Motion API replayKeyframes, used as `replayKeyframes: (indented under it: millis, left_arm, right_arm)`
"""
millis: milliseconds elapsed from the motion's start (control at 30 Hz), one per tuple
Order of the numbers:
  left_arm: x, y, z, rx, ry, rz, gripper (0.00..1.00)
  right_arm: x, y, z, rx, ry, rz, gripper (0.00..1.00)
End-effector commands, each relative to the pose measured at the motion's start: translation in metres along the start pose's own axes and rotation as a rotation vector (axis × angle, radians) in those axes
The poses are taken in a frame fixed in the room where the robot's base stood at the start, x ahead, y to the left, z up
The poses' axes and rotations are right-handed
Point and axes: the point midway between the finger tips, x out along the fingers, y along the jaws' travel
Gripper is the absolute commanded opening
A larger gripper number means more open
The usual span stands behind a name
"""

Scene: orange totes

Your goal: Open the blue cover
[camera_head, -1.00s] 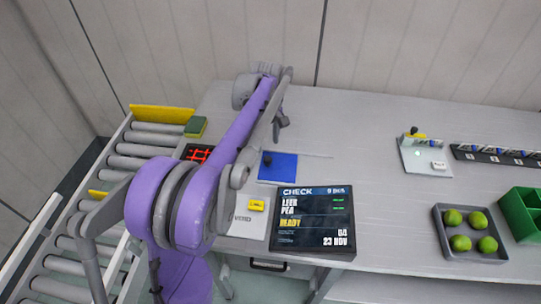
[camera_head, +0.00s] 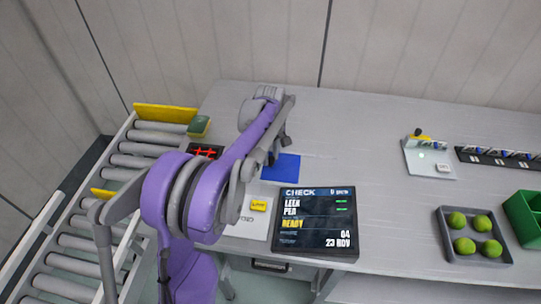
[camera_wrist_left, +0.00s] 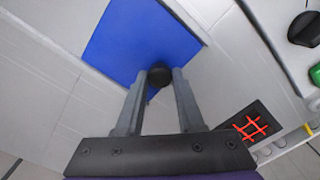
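The blue cover (camera_head: 284,168) is a flat blue panel lying on the grey table, partly behind my left arm in the head view. In the left wrist view the blue cover (camera_wrist_left: 135,35) fills the top middle, with a round black knob (camera_wrist_left: 157,75) near its lower edge. My left gripper (camera_wrist_left: 159,78) points at the cover with its two fingers apart, one on each side of the knob. Small gaps seem to show between the fingers and the knob. The arm hides the knob and the fingertips in the head view. My right gripper is not in view.
A check screen (camera_head: 315,222) and a white card with a yellow label (camera_head: 258,205) lie in front of the cover. A red-marked black pad (camera_head: 206,151) and a roller conveyor (camera_head: 125,160) are left. A tray of green fruit (camera_head: 474,236) is far right.

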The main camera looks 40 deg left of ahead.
Motion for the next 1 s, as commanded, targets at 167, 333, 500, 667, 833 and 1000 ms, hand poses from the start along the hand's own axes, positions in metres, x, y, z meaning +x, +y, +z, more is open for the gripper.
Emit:
replayKeyframes:
  millis: [167, 333, 500, 667, 833, 1000]
  left_arm:
    - [-0.0002, 0.0000, -0.0001, 0.000, 0.000, 0.000, 0.00]
    - [-0.0002, 0.0000, -0.0002, 0.000, 0.000, 0.000, 0.00]
    - [-0.0003, 0.0000, -0.0002, 0.000, 0.001, 0.000, 0.00]
    - [-0.0004, 0.0000, -0.0002, 0.000, 0.001, 0.000, 0.00]
    - [-0.0004, 0.0000, -0.0003, 0.000, 0.001, 0.000, 0.00]
    - [-0.0005, 0.0001, -0.0003, 0.000, 0.001, 0.001, 0.00]
  right_arm:
    - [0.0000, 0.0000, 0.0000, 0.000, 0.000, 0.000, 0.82]
    - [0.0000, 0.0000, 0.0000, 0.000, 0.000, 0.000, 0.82]
    - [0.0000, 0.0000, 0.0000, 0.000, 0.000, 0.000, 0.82]
    - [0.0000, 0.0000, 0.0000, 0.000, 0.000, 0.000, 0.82]
    - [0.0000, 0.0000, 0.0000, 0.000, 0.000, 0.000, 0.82]
    - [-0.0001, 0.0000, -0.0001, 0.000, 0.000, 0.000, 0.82]
